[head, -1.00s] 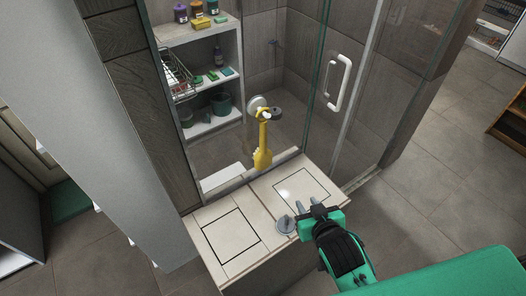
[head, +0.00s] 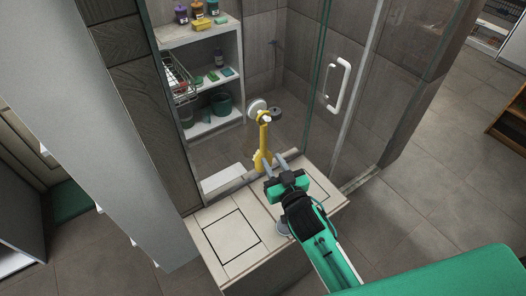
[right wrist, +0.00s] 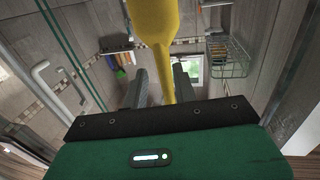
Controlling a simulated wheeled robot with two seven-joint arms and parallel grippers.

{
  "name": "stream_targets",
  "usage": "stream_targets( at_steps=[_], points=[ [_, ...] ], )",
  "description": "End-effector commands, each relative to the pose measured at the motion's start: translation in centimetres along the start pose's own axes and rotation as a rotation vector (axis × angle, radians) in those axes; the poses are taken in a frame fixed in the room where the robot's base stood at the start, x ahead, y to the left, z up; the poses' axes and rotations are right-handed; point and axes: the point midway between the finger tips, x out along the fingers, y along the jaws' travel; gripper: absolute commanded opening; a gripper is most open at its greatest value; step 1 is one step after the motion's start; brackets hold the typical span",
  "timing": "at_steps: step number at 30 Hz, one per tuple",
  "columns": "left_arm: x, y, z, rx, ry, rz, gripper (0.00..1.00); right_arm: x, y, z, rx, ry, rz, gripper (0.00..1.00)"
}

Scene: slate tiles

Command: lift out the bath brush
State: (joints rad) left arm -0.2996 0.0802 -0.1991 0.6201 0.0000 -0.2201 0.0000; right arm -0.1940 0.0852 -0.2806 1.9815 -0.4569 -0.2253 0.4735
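The bath brush appears to be the yellow long-handled thing (head: 263,140), hanging upright near a white round fitting (head: 257,105) at the shower glass. In the right wrist view the yellow piece (right wrist: 155,25) is broad at the top and narrows downward, reaching between or just in front of the fingers. My right gripper (head: 270,161) is at the brush's lower end, fingers apart; the fingers also show in the right wrist view (right wrist: 160,85). I see no clear contact, and the gripper hides part of the lower end. My left gripper is not in view.
A glass door with a white handle (head: 341,85) stands right. White shelves (head: 215,130) hold bottles and tubs. A wire basket (right wrist: 228,55) shows in the right wrist view.

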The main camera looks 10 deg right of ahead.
Motion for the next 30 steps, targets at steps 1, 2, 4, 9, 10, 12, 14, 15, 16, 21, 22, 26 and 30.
stream_targets(
  at_steps=[1,2,4,9,10,12,14,15,16,21,22,26,30],
  points=[
    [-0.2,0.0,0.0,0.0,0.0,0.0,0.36,0.6,0.0,-0.2,0.0,0.001,0.0,0.28],
    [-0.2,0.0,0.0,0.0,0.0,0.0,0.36,0.9,0.0,-0.1,0.0,0.001,0.0,0.28],
    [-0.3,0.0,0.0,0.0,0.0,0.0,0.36,1.2,0.0,0.0,0.0,-0.001,0.0,0.28],
    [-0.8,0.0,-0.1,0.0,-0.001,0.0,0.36,2.3,-0.1,-0.3,-0.002,0.0,0.0,0.28],
    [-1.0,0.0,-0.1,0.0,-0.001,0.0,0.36,2.7,-0.1,-0.4,-0.001,0.0,0.0,0.28],
    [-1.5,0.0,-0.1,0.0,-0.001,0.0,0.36,3.8,-0.2,-0.6,0.0,0.001,0.0,0.28],
    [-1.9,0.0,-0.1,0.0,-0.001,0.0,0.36,4.7,-0.3,-0.6,-0.002,0.001,0.0,0.28],
    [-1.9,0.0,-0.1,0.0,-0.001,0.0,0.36,5.2,-0.3,-0.5,-0.001,0.0,0.0,0.28],
    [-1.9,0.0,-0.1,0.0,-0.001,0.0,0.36,5.6,-0.3,-0.4,0.0,0.0,0.0,0.28],
    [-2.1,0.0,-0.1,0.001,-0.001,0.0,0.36,6.6,-0.3,-0.2,-0.001,-0.001,0.0,0.28],
    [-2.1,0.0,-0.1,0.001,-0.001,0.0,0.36,6.6,-0.3,-0.2,-0.001,-0.001,0.0,0.28],
    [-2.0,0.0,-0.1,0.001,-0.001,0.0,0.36,6.6,-0.3,-0.2,-0.001,-0.001,0.0,0.28],
    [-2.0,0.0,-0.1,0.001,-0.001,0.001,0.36,6.6,-0.3,-0.2,-0.001,-0.001,0.0,0.1]
  ],
)
